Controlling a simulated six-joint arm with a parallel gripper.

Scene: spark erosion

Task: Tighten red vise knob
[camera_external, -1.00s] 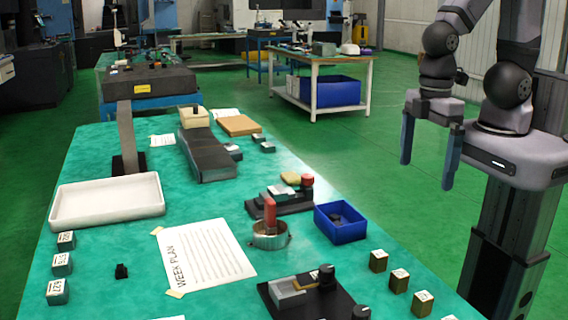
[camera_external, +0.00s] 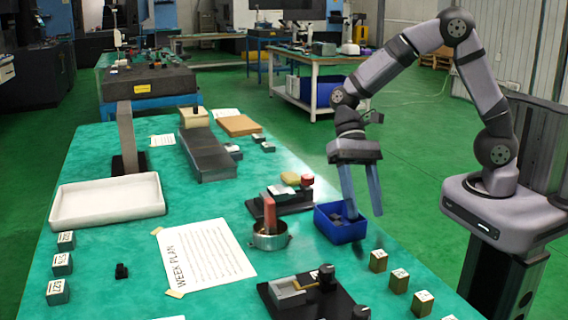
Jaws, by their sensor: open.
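The vise with the red knob (camera_external: 307,180) stands on the green table, its dark base (camera_external: 282,205) left of the blue bin. The red knob is at the vise's right end. My gripper (camera_external: 363,216) points down over the blue bin, to the right of the red knob and nearer the camera. Its two blue fingers are apart with nothing seen between them. One finger overlaps the bin in the picture, and I cannot tell how high the tips are. A second vise (camera_external: 306,296) with a black knob (camera_external: 326,272) sits at the front of the table.
The blue bin (camera_external: 338,235) holds a small dark part. A metal cup (camera_external: 270,240) with a red-handled tool stands left of it. Several small marked blocks (camera_external: 378,261) line the right edge. The week plan sheet (camera_external: 203,258) lies flat at left.

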